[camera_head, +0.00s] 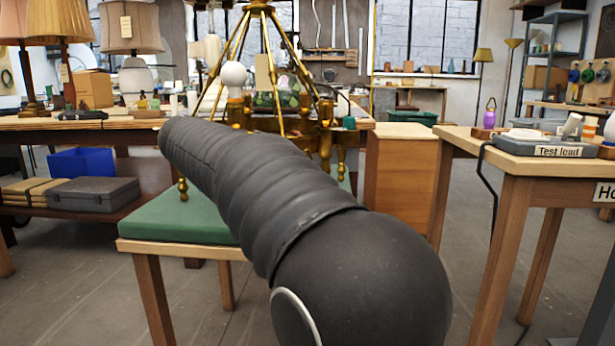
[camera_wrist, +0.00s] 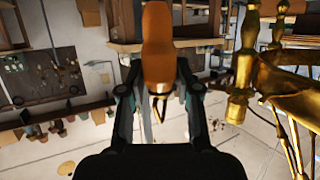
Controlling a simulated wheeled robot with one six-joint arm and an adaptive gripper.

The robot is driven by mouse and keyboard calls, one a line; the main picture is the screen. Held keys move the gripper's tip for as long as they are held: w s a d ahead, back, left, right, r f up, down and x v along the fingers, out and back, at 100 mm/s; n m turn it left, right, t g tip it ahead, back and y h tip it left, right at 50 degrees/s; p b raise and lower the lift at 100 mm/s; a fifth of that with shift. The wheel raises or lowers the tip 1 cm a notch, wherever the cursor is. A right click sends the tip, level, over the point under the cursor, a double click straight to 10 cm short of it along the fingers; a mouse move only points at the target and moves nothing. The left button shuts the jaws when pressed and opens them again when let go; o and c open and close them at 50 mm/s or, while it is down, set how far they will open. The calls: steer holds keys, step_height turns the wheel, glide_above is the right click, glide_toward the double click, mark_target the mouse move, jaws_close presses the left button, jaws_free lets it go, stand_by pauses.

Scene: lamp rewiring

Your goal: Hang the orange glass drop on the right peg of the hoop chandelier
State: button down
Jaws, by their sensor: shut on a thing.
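The orange glass drop (camera_wrist: 157,45) is held between the two fingers of my gripper (camera_wrist: 158,72) in the wrist view. The gripper is shut on it, and the drop extends beyond the fingers. The brass hoop chandelier (camera_wrist: 242,72) is close by on the right in the wrist view, with a visible gap to the drop. In the head view the chandelier (camera_head: 326,116) stands over a green-topped stand (camera_head: 150,226). My arm covers much of its hoop there and hides my gripper and the drop. I cannot tell which peg is the right one.
A bench with lamps (camera_head: 60,50) stands behind on the left. A wooden cabinet (camera_head: 398,180) is behind the chandelier.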

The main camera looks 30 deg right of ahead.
steer(key=w+d+p, duration=0.1)
steer(key=w, duration=0.7)
steer(key=shift+f+p, duration=0.15)
steer(key=shift+p, duration=0.15)
stand_by(0.3)
steer(key=shift+w, duration=0.15)
stand_by(0.4)
steer(key=shift+w+d, duration=0.1)
steer(key=shift+w, duration=0.15)
stand_by(0.3)
steer(key=shift+w+r, duration=0.15)
steer(key=shift+r, duration=0.05)
